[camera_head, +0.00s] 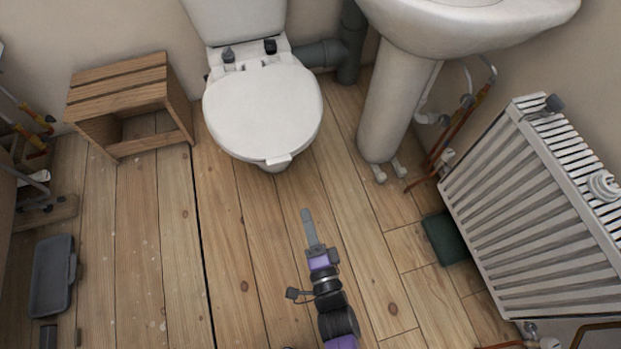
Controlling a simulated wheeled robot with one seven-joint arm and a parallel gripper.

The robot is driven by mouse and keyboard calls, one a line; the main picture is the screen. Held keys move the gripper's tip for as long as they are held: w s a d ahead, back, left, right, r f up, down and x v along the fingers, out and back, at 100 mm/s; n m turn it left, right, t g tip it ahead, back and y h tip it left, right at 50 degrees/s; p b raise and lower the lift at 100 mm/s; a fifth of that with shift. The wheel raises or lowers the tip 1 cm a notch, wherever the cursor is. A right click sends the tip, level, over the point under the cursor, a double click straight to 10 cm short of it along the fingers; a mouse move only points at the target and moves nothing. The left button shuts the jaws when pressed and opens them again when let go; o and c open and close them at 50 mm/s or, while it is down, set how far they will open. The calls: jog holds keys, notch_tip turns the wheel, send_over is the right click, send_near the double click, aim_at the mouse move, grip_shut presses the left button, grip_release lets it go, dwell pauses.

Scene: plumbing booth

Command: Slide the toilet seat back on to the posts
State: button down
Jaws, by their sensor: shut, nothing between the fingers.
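The toilet seat (262,112), white with its lid down, lies on the toilet bowl at top centre. A small white tab shows at its front edge. Two dark posts, the left post (228,55) and the right post (270,46), stand behind it at the foot of the cistern (235,18). The seat's rear edge lies just in front of the posts; I cannot tell whether they touch. My gripper (307,215) is shut and empty, above the floor in front of the toilet and slightly to the right, apart from the seat.
A wooden stool (130,100) stands left of the toilet. A pedestal basin (465,25) stands to the right, and a radiator (545,200) is further right. A dark green box (446,238) lies beside the radiator. A grey tray (51,275) lies at left.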

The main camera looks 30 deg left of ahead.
jog(key=m, duration=0.1)
jog(key=b, duration=0.7)
send_near(287, 155)
jog(key=x, duration=0.4)
jog(key=shift+w+a+f, duration=0.2)
jog(key=shift+w+a, duration=0.15)
jog(key=shift+w, duration=0.05)
jog(key=b+x, duration=0.2)
jog(key=x, duration=0.4)
jog(key=shift+w+a+b, duration=0.2)
jog(key=shift+a+b, duration=0.05)
jog(key=shift+b, duration=0.05)
jog(key=shift+s+d, duration=0.1)
